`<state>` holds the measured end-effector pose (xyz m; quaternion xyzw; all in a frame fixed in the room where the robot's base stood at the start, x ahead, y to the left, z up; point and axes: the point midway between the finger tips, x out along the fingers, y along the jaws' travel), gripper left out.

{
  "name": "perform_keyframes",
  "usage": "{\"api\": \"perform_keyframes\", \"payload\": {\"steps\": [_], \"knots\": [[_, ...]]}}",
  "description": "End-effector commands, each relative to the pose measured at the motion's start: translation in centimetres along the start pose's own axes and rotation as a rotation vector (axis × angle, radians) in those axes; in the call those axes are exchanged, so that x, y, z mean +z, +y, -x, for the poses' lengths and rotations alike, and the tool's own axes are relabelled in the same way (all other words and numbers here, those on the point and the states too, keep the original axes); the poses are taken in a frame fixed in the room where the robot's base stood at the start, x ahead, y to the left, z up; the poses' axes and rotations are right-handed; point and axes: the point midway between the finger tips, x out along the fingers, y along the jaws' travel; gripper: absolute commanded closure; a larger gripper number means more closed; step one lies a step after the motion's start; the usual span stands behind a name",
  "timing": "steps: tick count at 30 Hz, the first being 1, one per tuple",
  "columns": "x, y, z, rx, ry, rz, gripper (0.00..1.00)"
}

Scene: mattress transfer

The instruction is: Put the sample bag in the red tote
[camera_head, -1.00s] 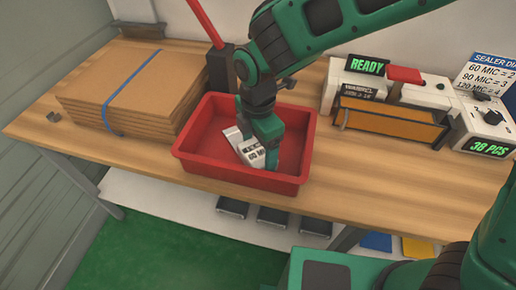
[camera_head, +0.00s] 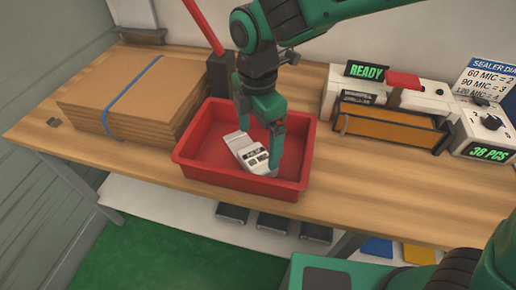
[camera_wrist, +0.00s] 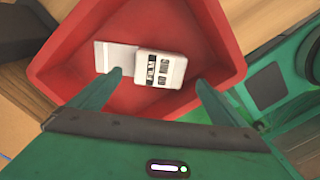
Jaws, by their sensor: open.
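The white sample bag (camera_head: 246,150), with dark printed marks, lies inside the red tote (camera_head: 222,184) on the wooden bench. In the wrist view the bag (camera_wrist: 160,67) rests on the floor of the tote (camera_wrist: 215,30), apart from the tote's walls. My gripper (camera_head: 258,170) is open above the bag, its fingers reaching down into the tote. Whether a finger touches the bag I cannot tell.
A stack of cardboard sheets (camera_head: 130,95) with a blue strap stands left of the tote. A sealer (camera_head: 390,120) reading READY and a counter (camera_head: 485,125) reading 38 PCS stand to the right. Bare bench (camera_head: 340,185) lies right of the tote.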

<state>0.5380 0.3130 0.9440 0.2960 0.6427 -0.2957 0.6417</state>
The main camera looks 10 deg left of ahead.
Motion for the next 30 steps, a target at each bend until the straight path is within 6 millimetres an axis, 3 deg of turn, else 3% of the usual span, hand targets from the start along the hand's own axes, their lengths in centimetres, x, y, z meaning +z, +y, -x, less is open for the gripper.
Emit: {"api": "perform_keyframes", "payload": {"steps": [3,9,21,23,26,30], "knots": [[0.1,0.1,2.2,0.003,0.000,-0.001,0.04],[0.1,0.0,4.4,0.000,0.000,-0.001,0.04],[0.5,-0.1,5.0,0.000,-0.001,-0.018,0.04],[1.8,-0.3,5.1,0.001,-0.004,-0.066,0.04],[5.8,-1.4,5.5,0.004,-0.013,-0.231,0.04],[14.1,-5.2,6.1,0.009,-0.029,-0.609,0.04]]}}
